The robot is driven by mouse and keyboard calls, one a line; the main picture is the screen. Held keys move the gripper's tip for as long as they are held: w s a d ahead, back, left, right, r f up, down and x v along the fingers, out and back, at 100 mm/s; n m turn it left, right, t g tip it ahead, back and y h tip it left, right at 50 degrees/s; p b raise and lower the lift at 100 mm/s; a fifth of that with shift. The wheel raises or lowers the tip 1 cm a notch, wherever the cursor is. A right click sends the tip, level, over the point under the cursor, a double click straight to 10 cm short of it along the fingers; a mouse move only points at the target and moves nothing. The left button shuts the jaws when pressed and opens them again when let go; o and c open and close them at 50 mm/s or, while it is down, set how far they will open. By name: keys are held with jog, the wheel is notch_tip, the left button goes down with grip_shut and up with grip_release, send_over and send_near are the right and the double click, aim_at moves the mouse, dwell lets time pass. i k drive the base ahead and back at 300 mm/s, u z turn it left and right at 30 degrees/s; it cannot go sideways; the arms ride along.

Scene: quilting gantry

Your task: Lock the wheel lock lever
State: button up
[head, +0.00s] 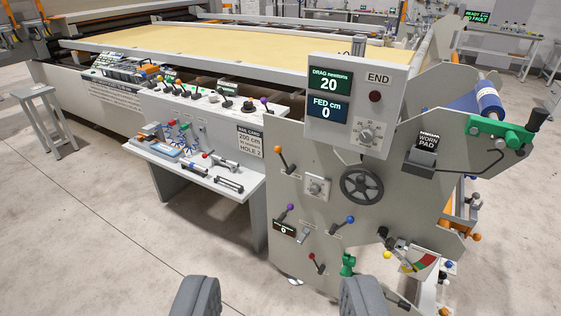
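My gripper (279,292) shows at the bottom edge as two grey fingers set wide apart, open with nothing between them. It is in front of the grey end panel, apart from it. A black handwheel (361,184) is on the panel. Around it are small levers: an orange-knobbed lever (278,151) at upper left, a purple-knobbed lever (289,208) at left, a blue-knobbed lever (350,220) just below, and a red-knobbed lever (312,257) lower left. Their labels are too small to read, so I cannot tell which is the wheel lock lever.
A display box (330,105) reads 20 and 0. A green bracket (500,132) with a crank sticks out at right. A tool shelf (205,167) juts out at left. A stool (45,120) stands far left. The floor at lower left is clear.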

aim_at(283, 159)
jog(key=z, duration=0.35)
jog(key=i, duration=1.1)
